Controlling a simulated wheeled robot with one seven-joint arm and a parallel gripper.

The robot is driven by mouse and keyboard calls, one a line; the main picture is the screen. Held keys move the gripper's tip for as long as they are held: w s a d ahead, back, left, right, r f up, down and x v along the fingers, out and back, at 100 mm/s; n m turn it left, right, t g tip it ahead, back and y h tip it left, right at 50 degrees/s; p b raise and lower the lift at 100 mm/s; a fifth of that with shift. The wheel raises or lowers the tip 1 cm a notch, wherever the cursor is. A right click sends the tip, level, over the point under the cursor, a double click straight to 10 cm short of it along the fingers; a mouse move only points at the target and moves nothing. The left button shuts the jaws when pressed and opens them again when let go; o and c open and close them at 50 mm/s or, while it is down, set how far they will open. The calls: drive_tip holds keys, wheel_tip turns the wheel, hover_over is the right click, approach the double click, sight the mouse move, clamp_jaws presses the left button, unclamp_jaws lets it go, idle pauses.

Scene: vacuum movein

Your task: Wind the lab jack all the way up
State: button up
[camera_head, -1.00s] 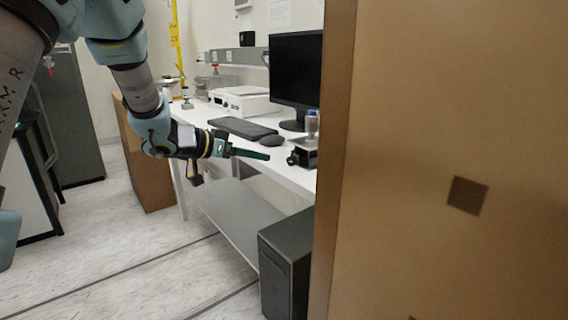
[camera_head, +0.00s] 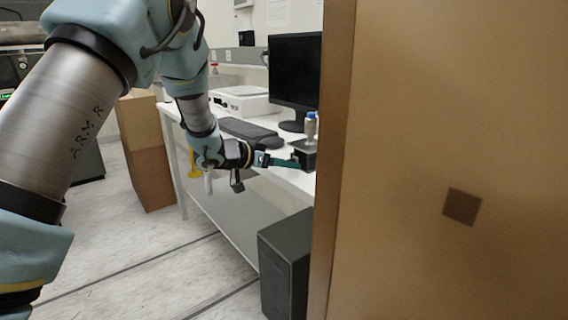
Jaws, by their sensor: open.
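The lab jack (camera_head: 308,154) is a small dark block at the front edge of the white bench, just left of the brown panel. A small bottle with a blue cap (camera_head: 310,128) stands on top of it. My gripper (camera_head: 296,162) reaches in from the left, its green fingers pointing right. The fingertips are at the jack's left side, where its knob was; the knob is now hidden or too small to make out. I cannot tell whether the fingers touch it. The gripper is open.
A large brown panel (camera_head: 450,160) fills the right side and hides the bench beyond the jack. A monitor (camera_head: 295,75), a keyboard (camera_head: 245,131) and a white device (camera_head: 240,101) stand behind. A dark cabinet (camera_head: 286,262) stands below.

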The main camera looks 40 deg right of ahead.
drive_tip(key=shift+c, duration=0.2)
clamp_jaws()
idle(0.3)
drive_tip(key=m+b, duration=0.1)
drive_tip(key=b, duration=0.1)
drive_tip(key=m+t+b, duration=0.1)
drive_tip(key=b, duration=0.1)
drive_tip(key=shift+s+f+t, duration=0.15)
drive_tip(key=shift+f+t, duration=0.15)
drive_tip(key=shift+r+m+t+b, duration=0.25)
drive_tip(key=shift+m+t+b, duration=0.15)
drive_tip(key=shift+m+b, duration=0.3)
drive_tip(key=shift+o, duration=0.2)
unclamp_jaws()
